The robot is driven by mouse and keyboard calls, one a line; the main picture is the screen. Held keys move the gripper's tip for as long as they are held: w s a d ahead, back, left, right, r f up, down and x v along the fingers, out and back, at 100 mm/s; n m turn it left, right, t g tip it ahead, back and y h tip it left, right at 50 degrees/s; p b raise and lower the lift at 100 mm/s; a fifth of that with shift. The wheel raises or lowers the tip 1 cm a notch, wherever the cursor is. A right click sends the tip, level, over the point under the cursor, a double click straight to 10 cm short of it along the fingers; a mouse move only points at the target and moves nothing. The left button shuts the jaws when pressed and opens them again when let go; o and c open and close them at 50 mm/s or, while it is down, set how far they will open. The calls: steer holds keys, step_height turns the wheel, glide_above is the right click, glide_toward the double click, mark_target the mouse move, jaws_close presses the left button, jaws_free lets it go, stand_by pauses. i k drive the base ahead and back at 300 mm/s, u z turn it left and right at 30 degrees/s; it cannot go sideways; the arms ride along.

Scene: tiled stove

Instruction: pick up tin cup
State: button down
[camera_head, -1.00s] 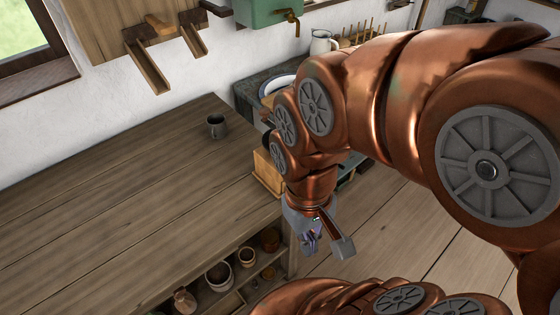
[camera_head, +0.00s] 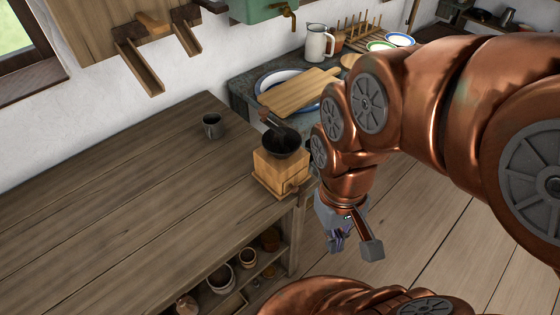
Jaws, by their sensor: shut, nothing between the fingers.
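The tin cup (camera_head: 212,127) is a small dark grey cup standing upright on the wooden counter (camera_head: 110,190), toward its back right part near the wall. My gripper (camera_head: 338,241) hangs low, pointing down, to the right of the counter's front right corner. It is well apart from the cup, to the right and nearer the camera. Its fingers look closed together and hold nothing. The fingertips are small in the picture.
A wooden coffee grinder (camera_head: 281,163) stands on the counter's right end, between cup and gripper. Behind it, a stone sink holds a basin with a cutting board (camera_head: 300,92). A white jug (camera_head: 319,43) stands behind. Pots (camera_head: 221,277) sit on the shelf below. The counter's left is clear.

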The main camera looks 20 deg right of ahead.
mark_target(212, 121)
steer(key=z, duration=1.15)
steer(key=i, duration=0.6)
steer(key=u, duration=2.3)
